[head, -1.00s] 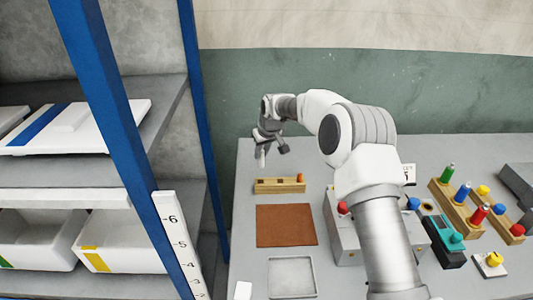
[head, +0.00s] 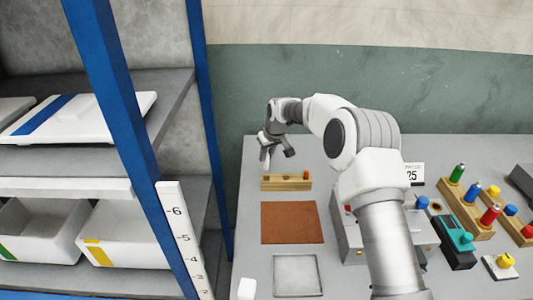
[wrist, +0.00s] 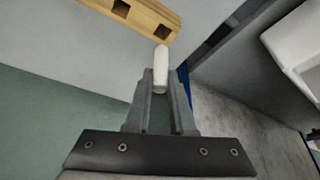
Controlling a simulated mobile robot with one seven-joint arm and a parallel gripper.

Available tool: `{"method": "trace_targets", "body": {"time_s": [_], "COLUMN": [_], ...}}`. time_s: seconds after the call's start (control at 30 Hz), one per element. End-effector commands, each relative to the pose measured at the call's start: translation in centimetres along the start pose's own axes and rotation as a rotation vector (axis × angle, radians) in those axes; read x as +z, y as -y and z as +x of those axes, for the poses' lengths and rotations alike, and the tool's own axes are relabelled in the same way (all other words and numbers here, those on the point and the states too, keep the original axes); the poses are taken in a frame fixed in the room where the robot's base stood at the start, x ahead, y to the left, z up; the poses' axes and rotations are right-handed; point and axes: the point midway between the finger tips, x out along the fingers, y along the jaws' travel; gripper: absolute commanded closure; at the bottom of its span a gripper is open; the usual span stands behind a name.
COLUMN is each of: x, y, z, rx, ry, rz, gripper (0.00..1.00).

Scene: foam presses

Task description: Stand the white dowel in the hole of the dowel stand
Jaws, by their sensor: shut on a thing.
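The white dowel (head: 265,157) is held by my gripper (head: 268,146), above the left end of the dowel stand. In the wrist view the dowel (wrist: 161,68) sticks out from between the two fingers (wrist: 164,88), which are shut on it. The dowel stand (head: 285,184) is a long light wooden block on the table. Its left part shows no dowel, and an orange-red peg stands near its right end. In the wrist view the stand (wrist: 148,19) crosses the top with two dark square holes showing, and the dowel's tip appears just beside its edge.
A brown mat (head: 292,222) and a grey tray (head: 297,275) lie in front of the stand. A blue-framed shelf (head: 120,100) with white bins rises to the left. Coloured pegs in wooden blocks (head: 468,215) and a teal device (head: 457,240) are at the right.

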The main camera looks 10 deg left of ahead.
Motion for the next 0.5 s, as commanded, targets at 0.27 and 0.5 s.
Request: {"method": "trace_targets", "body": {"time_s": [0.27,0.5], "x": [1.0,1.1], "y": [0.0,0.0], "z": [2.4,2.7], "rx": [0.0,0.0], "ry": [-0.001,-0.001], "rz": [0.0,0.0], "gripper": [1.0,1.0]}}
